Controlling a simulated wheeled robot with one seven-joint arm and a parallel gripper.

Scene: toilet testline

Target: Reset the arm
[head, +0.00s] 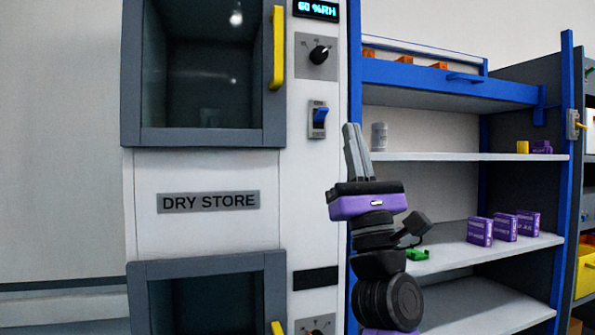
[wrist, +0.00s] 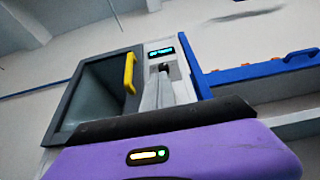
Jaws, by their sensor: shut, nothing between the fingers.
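My gripper (head: 356,152) is raised in front of the right edge of the dry store cabinet (head: 150,215), with its fingers pointing up. The two grey fingers are shut together and hold nothing. In the wrist view my gripper (wrist: 160,78) points up toward the cabinet's control panel, and its fingertips overlap the black knob there. The purple wrist housing fills the lower part of that view. In the head view my arm stands upright below the gripper, in front of the shelf's left side.
The cabinet has a yellow door handle (head: 278,48), a black knob (head: 319,54) and a blue rocker switch (head: 320,116). A blue shelf (head: 445,82) on the right holds purple boxes (head: 505,227), a grey can (head: 379,137) and a green item (head: 417,254). Free wall lies at left.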

